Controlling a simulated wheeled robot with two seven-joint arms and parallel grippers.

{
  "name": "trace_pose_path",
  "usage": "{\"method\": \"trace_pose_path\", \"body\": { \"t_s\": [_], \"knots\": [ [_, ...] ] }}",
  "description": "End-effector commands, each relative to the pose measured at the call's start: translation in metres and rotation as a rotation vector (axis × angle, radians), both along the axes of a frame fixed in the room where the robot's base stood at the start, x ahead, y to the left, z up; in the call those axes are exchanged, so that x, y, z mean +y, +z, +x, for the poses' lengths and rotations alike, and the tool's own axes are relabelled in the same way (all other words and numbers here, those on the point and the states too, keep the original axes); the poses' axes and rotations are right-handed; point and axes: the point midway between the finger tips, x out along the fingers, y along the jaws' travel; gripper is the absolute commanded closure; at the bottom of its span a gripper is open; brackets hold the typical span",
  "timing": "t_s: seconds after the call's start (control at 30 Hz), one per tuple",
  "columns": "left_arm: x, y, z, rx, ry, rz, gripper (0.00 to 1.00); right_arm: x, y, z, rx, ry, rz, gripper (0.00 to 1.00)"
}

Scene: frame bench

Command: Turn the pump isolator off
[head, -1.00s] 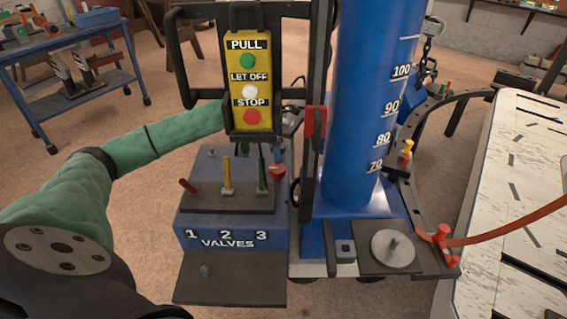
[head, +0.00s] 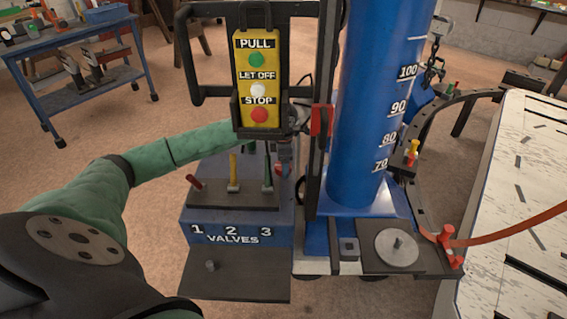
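No label in the head view names the pump isolator. My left arm reaches in from the left behind the yellow pendant (head: 258,80). My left gripper (head: 299,118) seems to be just right of the pendant, mostly hidden, near the red knob. Its fingers and any contact are unclear. My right gripper is not in view.
Three valve levers, red (head: 194,183), yellow (head: 233,172) and green (head: 268,172), stand on the valve box. The blue cylinder (head: 378,100) rises at its right. A red hose (head: 510,226) runs to the white-topped table (head: 520,170). A blue trolley (head: 75,80) stands back left.

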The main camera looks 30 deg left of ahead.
Motion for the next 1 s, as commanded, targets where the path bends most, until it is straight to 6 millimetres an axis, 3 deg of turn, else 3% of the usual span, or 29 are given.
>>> {"method": "trace_pose_path", "body": {
  "t_s": [0.27, 0.5, 0.53, 1.0],
  "knots": [
    [0.0001, -0.0035, 0.0001, -0.001, 0.0, 0.0, 0.24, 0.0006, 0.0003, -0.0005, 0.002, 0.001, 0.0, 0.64],
    [0.0001, -0.0034, 0.0001, -0.001, 0.0, 0.0, 0.68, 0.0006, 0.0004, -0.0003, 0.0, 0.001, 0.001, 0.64],
    [0.0001, -0.0034, 0.0001, -0.001, 0.0, 0.0, 0.69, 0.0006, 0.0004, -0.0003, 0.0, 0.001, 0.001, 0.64],
    [0.0005, -0.0039, 0.0002, -0.001, 0.12, -0.001, 0.69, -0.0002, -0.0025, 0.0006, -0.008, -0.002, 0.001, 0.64]
  ]
}}
